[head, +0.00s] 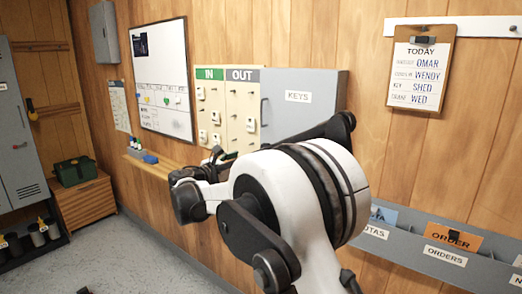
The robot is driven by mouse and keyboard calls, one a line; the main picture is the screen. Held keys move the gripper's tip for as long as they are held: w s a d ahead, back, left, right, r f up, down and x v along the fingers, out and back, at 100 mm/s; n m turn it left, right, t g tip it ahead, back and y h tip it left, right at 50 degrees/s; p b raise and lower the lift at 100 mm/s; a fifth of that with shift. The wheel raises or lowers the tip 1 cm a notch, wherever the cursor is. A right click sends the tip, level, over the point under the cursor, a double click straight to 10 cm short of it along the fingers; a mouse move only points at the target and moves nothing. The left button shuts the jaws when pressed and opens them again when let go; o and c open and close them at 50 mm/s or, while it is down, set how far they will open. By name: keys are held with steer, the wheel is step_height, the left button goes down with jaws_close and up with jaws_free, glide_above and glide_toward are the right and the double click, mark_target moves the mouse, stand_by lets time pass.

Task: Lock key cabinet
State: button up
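The key cabinet (285,112) is a grey box on the wood-panelled wall, labelled KEYS, in the middle of the head view. Its front looks closed, with a thin handle (263,111) near its left edge. My arm hides its lower part, and I cannot make out a lock or a key in it. My gripper (203,172) is dark and sits below and left of the cabinet, in front of the IN/OUT board's lower edge in the picture. I cannot tell whether its fingers are open or shut, and nothing held shows.
The IN/OUT board (228,92) with several white tags hangs left of the cabinet. A whiteboard (161,60) and a marker ledge (165,169) are farther left. A clipboard (421,70) and grey document trays (480,270) are at right.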

steer(key=p+x, duration=0.1)
steer(key=x, duration=1.2)
steer(key=shift+w, duration=0.4)
jaws_close()
